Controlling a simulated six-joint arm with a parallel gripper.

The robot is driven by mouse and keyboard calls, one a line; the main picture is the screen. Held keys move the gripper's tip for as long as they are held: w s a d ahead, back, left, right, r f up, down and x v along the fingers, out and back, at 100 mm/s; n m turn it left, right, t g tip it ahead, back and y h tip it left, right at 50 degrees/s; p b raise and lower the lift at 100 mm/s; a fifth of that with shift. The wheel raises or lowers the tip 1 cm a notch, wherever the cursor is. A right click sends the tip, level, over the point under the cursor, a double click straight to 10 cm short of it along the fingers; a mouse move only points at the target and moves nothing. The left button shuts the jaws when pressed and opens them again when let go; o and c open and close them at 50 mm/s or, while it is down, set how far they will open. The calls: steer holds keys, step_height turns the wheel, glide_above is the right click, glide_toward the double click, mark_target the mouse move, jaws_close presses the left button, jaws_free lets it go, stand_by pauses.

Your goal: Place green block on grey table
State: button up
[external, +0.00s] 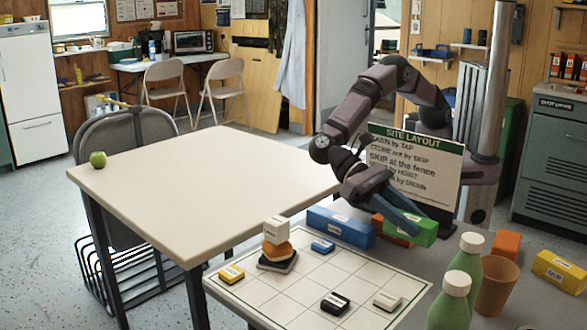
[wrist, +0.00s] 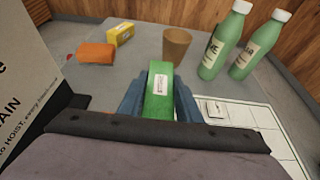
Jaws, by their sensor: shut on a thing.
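My gripper (external: 402,216) is shut on the green block (external: 420,232), which has a white label. In the wrist view the green block (wrist: 159,92) sits between the two blue fingers of my gripper (wrist: 159,100). The grey table (wrist: 130,75) also shows around and beyond the block in the wrist view.
A long blue block (external: 341,227) lies left of my gripper. A white grid mat (external: 300,290) holds several small blocks and a stack. Two green bottles (external: 456,290), a brown cup (external: 496,286), another orange block (external: 506,245) and a yellow block (external: 560,271) stand right. A sign (external: 418,165) stands behind.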

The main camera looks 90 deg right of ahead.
steer(key=shift+f, duration=2.6)
steer(key=shift+d+f, duration=0.1)
steer(key=shift+f, duration=0.5)
